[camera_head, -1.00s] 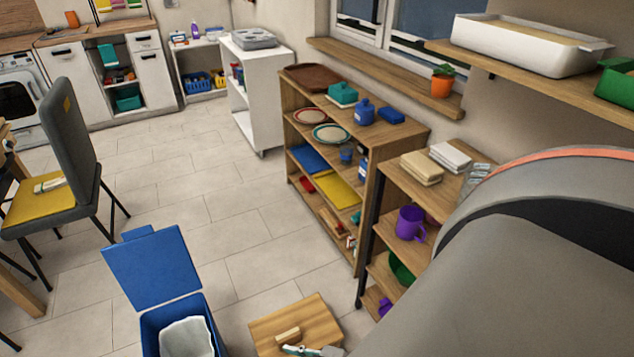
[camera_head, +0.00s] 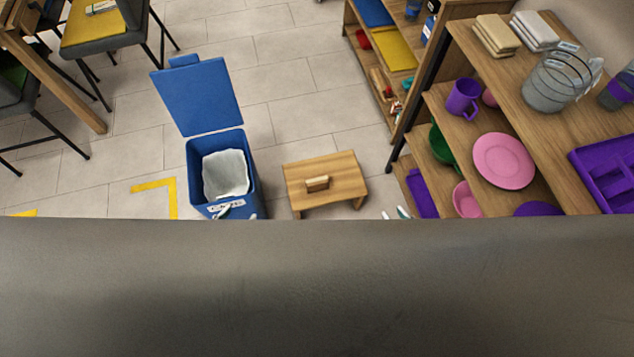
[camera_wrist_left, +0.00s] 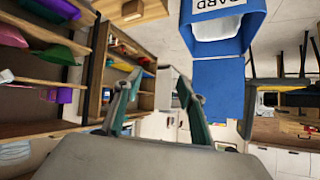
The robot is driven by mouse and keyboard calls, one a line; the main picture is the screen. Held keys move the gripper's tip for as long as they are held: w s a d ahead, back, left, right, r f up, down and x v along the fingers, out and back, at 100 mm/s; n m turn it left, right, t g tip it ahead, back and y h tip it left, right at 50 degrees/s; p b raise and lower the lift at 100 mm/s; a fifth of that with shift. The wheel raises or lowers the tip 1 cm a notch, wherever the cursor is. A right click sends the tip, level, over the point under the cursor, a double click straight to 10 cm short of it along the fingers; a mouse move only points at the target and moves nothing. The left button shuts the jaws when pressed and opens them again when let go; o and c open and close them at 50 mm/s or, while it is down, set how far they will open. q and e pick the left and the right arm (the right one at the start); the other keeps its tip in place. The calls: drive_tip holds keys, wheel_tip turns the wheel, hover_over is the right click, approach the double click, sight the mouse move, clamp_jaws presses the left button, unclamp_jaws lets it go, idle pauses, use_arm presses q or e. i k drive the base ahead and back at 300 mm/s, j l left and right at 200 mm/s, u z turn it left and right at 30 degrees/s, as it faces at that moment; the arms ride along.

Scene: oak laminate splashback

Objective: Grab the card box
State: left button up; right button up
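The card box is a blue bin (camera_head: 197,190) with a white liner inside and a lid (camera_head: 197,95) swung open behind it. It stands on the tiled floor left of the middle in the head view. A white label on its front is partly hidden; in the left wrist view the blue bin (camera_wrist_left: 256,28) shows upside down with its label. My left gripper (camera_head: 238,212) has its tips at the bin's front; contact cannot be told. In the left wrist view my left gripper (camera_wrist_left: 158,85) is open and empty. My right gripper (camera_head: 396,213) shows only its tips, apart, near the shelf.
A wooden stool (camera_head: 340,172) stands just right of the bin. A wooden shelf (camera_head: 540,105) with purple and pink dishes fills the right. Chairs (camera_head: 105,30) and a table stand at upper left. Yellow tape (camera_head: 173,200) marks the floor left of the bin.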

sight(320, 181)
drive_tip(key=z, duration=1.7)
drive_tip(key=k+j+z, duration=0.2)
drive_tip(key=z, duration=0.15)
drive_tip(key=k+j+z, duration=0.3)
drive_tip(key=k+j, duration=0.4)
drive_tip(key=j, duration=0.15)
